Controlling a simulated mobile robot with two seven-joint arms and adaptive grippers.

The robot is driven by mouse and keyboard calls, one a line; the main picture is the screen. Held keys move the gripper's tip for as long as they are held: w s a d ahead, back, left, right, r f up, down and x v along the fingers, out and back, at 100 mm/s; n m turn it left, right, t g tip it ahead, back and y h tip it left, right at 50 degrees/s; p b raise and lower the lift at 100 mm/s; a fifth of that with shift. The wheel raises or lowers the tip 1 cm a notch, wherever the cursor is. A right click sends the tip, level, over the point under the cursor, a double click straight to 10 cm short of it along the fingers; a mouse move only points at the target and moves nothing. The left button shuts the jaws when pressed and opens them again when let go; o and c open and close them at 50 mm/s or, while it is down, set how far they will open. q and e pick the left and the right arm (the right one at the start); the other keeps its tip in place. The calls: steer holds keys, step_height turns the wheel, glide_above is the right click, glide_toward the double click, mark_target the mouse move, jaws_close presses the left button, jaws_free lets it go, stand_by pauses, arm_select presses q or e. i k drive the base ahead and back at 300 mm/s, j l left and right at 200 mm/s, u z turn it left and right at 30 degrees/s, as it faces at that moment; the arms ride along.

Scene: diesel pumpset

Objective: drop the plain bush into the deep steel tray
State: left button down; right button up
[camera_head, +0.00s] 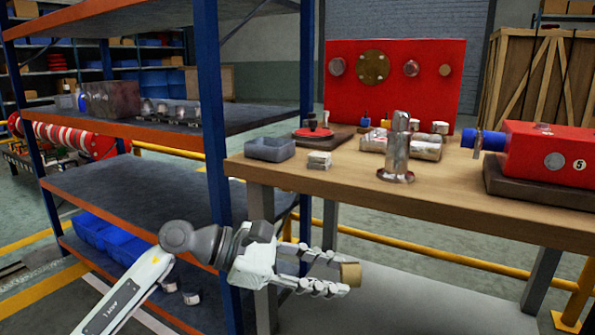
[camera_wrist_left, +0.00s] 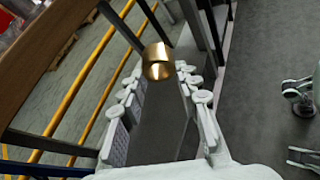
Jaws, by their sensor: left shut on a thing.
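The plain bush (camera_head: 350,274) is a short brass-coloured ring. My left gripper (camera_head: 338,273) is shut on it, with the bush at the very tips of the fingers, in front of and below the table edge. In the left wrist view the bush (camera_wrist_left: 158,61) shows its open bore between the fingertips. The deep steel tray (camera_head: 268,154) is a grey open box at the left end of the wooden table, above and left of the bush. My right gripper (camera_wrist_left: 298,122) shows partly at the right edge of the left wrist view, its fingers apart.
The wooden table (camera_head: 420,211) holds a shiny metal stand (camera_head: 397,150), small metal blocks (camera_head: 319,160) and a red machine (camera_head: 545,150). A blue-posted shelf (camera_head: 130,196) stands close to the left arm. A yellow rail (camera_head: 430,257) runs behind the table legs.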

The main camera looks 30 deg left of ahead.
mark_target(257, 154)
steer(key=i+u, duration=0.3)
steer(key=u, duration=0.2)
steer(key=i+l+u, duration=0.2)
steer(key=u, duration=0.3)
steer(key=i+l+u, duration=0.25)
steer(key=u, duration=0.25)
steer(key=k, duration=0.3)
steer(key=k+z, duration=0.2)
steer(key=z, duration=0.2)
steer(key=k+l+z, duration=0.1)
steer(key=z, duration=0.35)
steer(key=j+z, duration=0.6)
steer(key=j, duration=2.15)
